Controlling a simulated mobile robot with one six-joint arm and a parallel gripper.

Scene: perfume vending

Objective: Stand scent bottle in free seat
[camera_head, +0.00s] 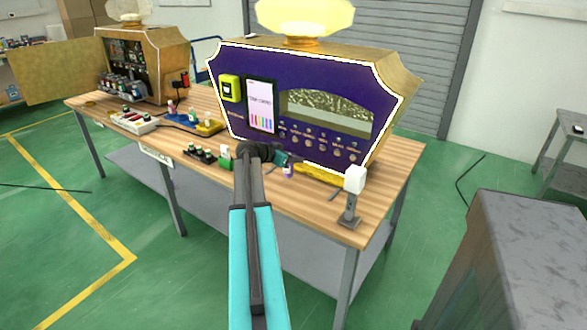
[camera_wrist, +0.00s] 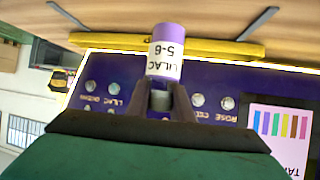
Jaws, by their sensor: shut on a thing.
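My gripper (camera_head: 286,164) is shut on a scent bottle (camera_head: 288,172) in front of the purple vending machine (camera_head: 235,118). In the wrist view, which looks upside down, the bottle (camera_wrist: 167,52) has a lilac end and a white label reading "LILAC 5-6". It sits between the two dark fingers (camera_wrist: 162,98). A dark rack (camera_head: 199,154) with several small bottles stands on the wooden table left of my gripper. A white rack (camera_head: 134,123) with bottles stands farther left. I cannot tell which seat is free.
A yellow padded strip (camera_head: 320,175) lies along the machine's foot. A small post with a white head (camera_head: 354,180) stands at the table's right corner. A blue tray (camera_head: 190,120) is at the back left. A grey cabinet (camera_head: 520,240) stands at the right.

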